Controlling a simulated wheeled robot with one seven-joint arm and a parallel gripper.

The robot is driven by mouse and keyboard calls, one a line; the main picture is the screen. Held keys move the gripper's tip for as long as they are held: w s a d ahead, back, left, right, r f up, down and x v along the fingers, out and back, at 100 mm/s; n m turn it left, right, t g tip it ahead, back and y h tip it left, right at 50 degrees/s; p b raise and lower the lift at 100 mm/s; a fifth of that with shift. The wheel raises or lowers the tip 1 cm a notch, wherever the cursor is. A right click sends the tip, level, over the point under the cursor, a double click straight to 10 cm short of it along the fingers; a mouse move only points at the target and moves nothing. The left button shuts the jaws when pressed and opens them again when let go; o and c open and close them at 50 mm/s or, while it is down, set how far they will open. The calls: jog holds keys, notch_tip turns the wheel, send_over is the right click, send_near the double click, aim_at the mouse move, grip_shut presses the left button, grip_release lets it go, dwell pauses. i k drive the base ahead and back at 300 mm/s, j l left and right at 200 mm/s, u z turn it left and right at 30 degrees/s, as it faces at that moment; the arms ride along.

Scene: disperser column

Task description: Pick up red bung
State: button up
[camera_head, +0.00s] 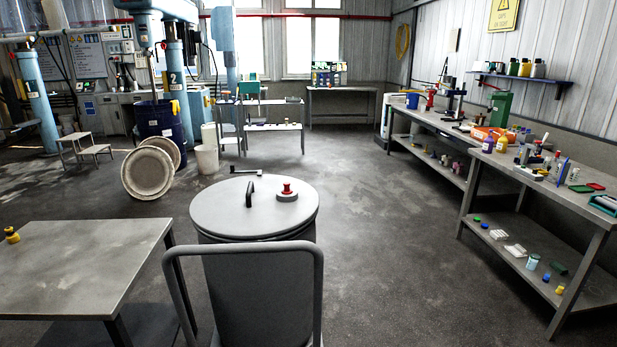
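The red bung (287,188) sits upright in a pale round collar on top of the grey lid (222,216) of a large drum, right of the lid's middle. A dark upright handle (250,193) stands on the lid just left of the bung. My gripper is not in view, so nothing is seen touching the bung.
A grey tube rail (244,246) rises in front of the drum (262,285). A bare metal table (75,265) with a yellow-and-black object (12,235) stands at left. Cluttered benches (480,190) line the right. Floor between drum and benches is clear.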

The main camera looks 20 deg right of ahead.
aim_at(287, 191)
jog(key=i+z, duration=0.15)
jog(key=i, duration=0.4)
jog(key=i+z, duration=0.2)
jog(key=i, duration=0.3)
jog(key=i+j+z, duration=0.15)
jog(key=i, duration=0.35)
jog(key=i+j+z, duration=0.15)
jog(key=i, duration=0.4)
